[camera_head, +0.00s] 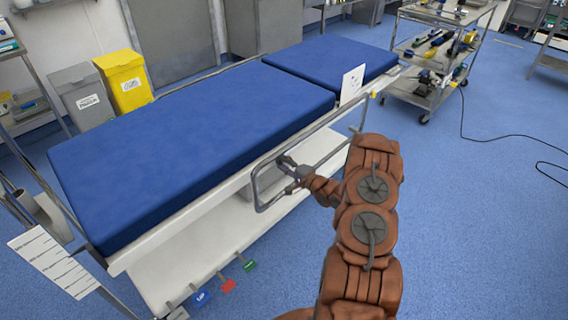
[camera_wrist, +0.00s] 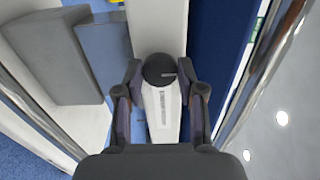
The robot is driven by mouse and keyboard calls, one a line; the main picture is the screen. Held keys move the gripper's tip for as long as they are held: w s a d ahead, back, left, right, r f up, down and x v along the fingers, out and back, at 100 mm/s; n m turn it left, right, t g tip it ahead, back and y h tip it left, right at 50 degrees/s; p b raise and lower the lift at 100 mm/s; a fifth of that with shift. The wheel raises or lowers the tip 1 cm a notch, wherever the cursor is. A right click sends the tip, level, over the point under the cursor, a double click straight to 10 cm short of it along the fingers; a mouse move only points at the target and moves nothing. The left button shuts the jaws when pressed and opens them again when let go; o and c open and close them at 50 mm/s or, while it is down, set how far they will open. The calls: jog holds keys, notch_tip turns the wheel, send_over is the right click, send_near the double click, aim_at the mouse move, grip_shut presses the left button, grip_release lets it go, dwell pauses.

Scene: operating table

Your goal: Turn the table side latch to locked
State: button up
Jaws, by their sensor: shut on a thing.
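The side latch (camera_wrist: 161,112) shows in the wrist view as a pale tapered lever with a dark round knob (camera_wrist: 158,70) at its upper end. My gripper (camera_wrist: 160,86) has one dark finger on each side of the lever and is shut on it. In the head view my gripper (camera_head: 291,168) is at the side of the operating table (camera_head: 190,224), within the metal side rail frame. The latch is too small and too covered by my gripper there to make out.
The chrome side rail (camera_head: 262,190) runs close around my gripper; its bars also flank it in the wrist view (camera_wrist: 262,75). A blue mattress (camera_head: 190,140) lies on the table. Coloured tags (camera_head: 228,286) hang below. A trolley (camera_head: 430,75) stands back right; floor on the right is mostly clear.

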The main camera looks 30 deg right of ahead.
jog(key=o, duration=1.1)
jog(key=shift+o, duration=0.2)
jog(key=v, duration=1.2)
